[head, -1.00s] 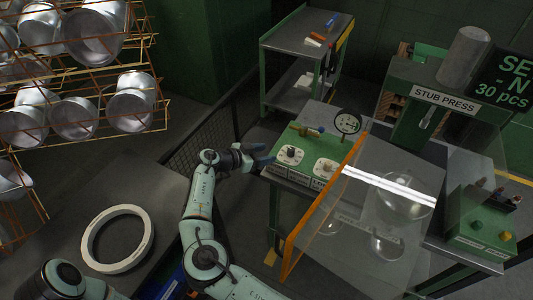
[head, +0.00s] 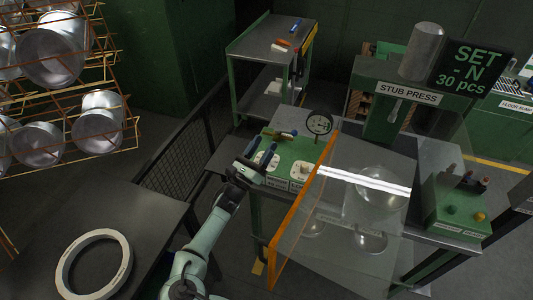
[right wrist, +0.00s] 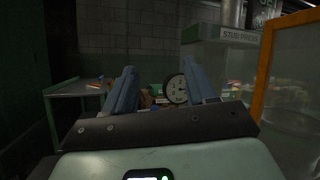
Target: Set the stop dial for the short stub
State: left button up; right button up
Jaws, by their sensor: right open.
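The green dial panel (head: 292,150) stands on the bench left of the stub press (head: 408,93). A white dial (head: 302,169) with a knob shows on it; the panel's other dial is mostly hidden behind my right gripper. My right gripper (head: 264,157) is open, its two blue fingers over the panel's left part. I cannot tell whether they touch a dial. In the right wrist view the open fingers (right wrist: 160,88) stand apart with a round gauge (right wrist: 177,89) seen beyond between them. The dials do not show there. My left gripper is out of view.
An orange-edged clear guard (head: 300,208) stands right of the panel. A round gauge (head: 319,123) rises behind it. A white ring (head: 70,276) lies on a dark table. A sign (head: 472,68) reads "SET -N 30 pcs".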

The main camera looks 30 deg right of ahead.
notch_tip(320, 180, down, 14)
jog(key=s+m+t+y, duration=0.2)
jog(key=m+t+y, duration=0.6)
jog(key=m, duration=2.4)
jog(key=w+d+g+y, duration=0.1)
jog(key=w+d, duration=0.1)
jog(key=w, duration=0.1)
jog(key=w+d+g+y, duration=0.1)
jog(key=w+d, duration=0.1)
jog(key=w, duration=0.1)
jog(key=w+d+y, duration=0.1)
jog(key=w, duration=0.2)
jog(key=shift+w+d+r+g, duration=0.15)
jog(key=shift+w+d+g, duration=0.25)
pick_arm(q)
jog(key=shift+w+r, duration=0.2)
pick_arm(e)
jog(key=shift+w+d, duration=0.35)
jog(key=shift+w, duration=0.15)
